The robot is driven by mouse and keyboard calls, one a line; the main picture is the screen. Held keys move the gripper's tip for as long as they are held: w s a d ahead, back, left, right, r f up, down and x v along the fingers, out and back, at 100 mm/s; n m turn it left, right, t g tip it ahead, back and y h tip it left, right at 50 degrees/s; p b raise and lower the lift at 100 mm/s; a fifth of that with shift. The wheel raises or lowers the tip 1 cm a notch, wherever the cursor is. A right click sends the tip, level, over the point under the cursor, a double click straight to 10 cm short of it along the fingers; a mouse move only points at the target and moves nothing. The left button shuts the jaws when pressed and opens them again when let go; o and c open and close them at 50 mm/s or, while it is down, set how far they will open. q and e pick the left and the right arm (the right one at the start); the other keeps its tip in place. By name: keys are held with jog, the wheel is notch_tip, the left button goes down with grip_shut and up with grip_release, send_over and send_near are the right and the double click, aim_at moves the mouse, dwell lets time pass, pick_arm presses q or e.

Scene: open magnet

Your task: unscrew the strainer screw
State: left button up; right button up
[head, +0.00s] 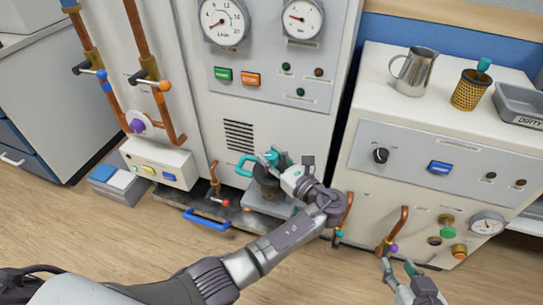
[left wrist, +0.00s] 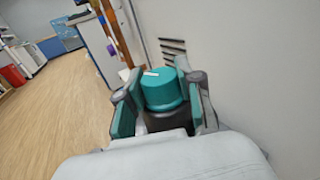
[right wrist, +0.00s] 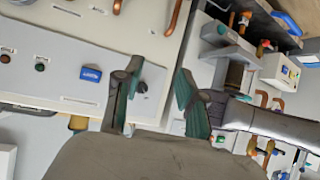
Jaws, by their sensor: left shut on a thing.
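The strainer screw is a teal round cap with a white mark on top, seen in the left wrist view (left wrist: 163,90). It sits on a dark body. My left gripper (head: 275,160) is shut on this cap, with one finger on each side. In the head view the gripper covers most of the cap and the dark strainer housing (head: 267,181) below it.
A metal jug (head: 414,72), a brass mesh basket with a teal top (head: 471,88) and a grey tray marked DIRTY (head: 519,103) stand on the right cabinet (head: 385,105). Copper pipes with valves run low on both sides. A blue handle (head: 207,219) lies low left.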

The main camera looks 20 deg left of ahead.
aim_at(271, 155)
pick_arm(q)
jog(key=shift+n+g+y, duration=0.6)
jog(key=shift+n+g, duration=0.1)
jog(key=shift+g, duration=0.3)
jog(key=o, duration=1.2)
jog(key=shift+a, duration=0.1)
notch_tip(271, 155, up, 10)
